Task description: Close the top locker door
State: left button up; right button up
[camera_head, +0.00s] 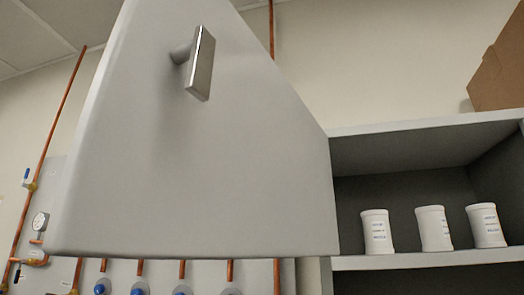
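The top locker door (230,160) is grey and stands wide open, swung out toward me and filling the left and middle of the head view. Its metal handle (201,63) is near the door's upper part, on the face I see. The locker (430,262) is at the right, with its upper compartment open to view. Neither of my grippers shows in the view, so I cannot see where they are relative to the door.
Three white labelled jars (377,232) stand on the locker shelf. A brown cardboard box (499,72) sits on top of the locker.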

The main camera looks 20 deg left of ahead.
aim_at(153, 169)
jog(key=j+z, duration=0.25)
jog(key=j, duration=0.2)
jog(key=k+j+z, duration=0.2)
jog(key=j, duration=0.2)
jog(key=j+z, duration=0.25)
jog(key=j, duration=0.2)
